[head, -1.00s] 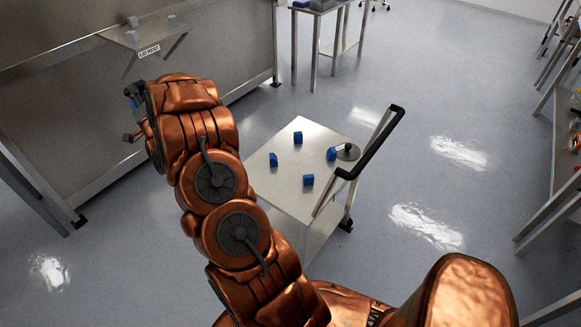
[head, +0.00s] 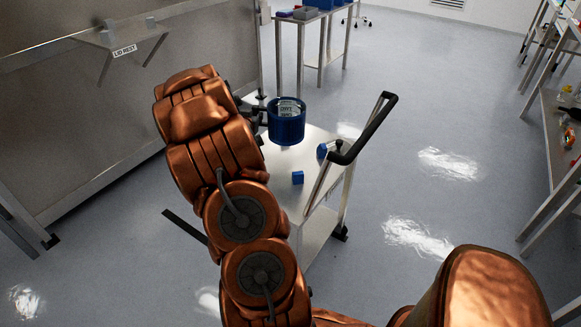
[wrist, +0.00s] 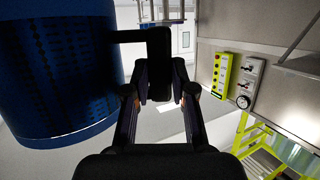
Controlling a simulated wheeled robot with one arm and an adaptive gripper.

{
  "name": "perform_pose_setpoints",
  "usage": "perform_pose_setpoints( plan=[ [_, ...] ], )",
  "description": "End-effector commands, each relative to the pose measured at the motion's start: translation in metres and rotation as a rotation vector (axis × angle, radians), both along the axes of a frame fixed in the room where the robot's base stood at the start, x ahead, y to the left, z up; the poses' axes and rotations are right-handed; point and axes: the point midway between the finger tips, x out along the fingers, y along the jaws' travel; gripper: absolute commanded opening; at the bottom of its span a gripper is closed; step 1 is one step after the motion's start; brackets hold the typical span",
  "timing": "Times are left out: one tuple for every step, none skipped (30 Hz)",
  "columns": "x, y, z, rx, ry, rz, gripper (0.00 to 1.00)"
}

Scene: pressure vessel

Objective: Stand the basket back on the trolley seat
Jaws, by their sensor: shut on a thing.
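The basket (head: 286,128) is a dark blue perforated cylinder with a pale label, upright in the head view. It hangs in the air over the far part of the trolley (head: 318,232). In the wrist view the basket (wrist: 60,75) fills the left side. My gripper (head: 257,109) is shut on the basket's black handle, at the basket's left. In the wrist view the handle (wrist: 157,60) runs between the fingers of my gripper (wrist: 160,93). Blue seat blocks, one near (head: 297,177) and one farther right (head: 322,151), show on the trolley top. My arm and the basket hide the rest.
The trolley's black push handle (head: 366,132) rises at its right. A steel wall with a lid rest shelf (head: 122,38) stands left. A steel table (head: 312,22) is behind, and shelving (head: 556,135) stands at the right edge. The floor right of the trolley is clear.

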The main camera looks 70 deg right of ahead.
Motion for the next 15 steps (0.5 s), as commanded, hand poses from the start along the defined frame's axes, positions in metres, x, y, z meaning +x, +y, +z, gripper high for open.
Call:
perform_pose_setpoints(
  plan=[
    [-0.008, -0.003, -0.004, 0.000, 0.005, -0.011, 0.00],
    [-0.010, -0.004, -0.005, 0.001, 0.008, -0.015, 0.00],
    [-0.013, -0.005, -0.007, 0.002, 0.011, -0.019, 0.00],
    [-0.014, -0.005, -0.008, 0.003, 0.012, -0.021, 0.00],
    [-0.015, -0.005, -0.009, 0.003, 0.014, -0.021, 0.00],
    [-0.015, -0.005, -0.012, 0.005, 0.015, -0.022, 0.00],
    [-0.015, -0.005, -0.015, 0.006, 0.016, -0.022, 0.00],
    [-0.015, -0.005, -0.019, 0.007, 0.017, -0.021, 0.00],
    [-0.015, -0.005, -0.024, 0.009, 0.018, -0.021, 0.00],
    [-0.015, -0.005, -0.029, 0.009, 0.018, -0.021, 0.00],
    [-0.015, -0.005, -0.033, 0.009, 0.018, -0.020, 0.00],
    [-0.015, -0.005, -0.038, 0.007, 0.017, -0.020, 0.00],
    [-0.015, -0.005, -0.042, 0.006, 0.017, -0.021, 0.00],
    [-0.015, -0.005, -0.046, 0.005, 0.017, -0.021, 0.00],
    [-0.015, -0.005, -0.052, 0.005, 0.016, -0.022, 0.00]
  ],
)
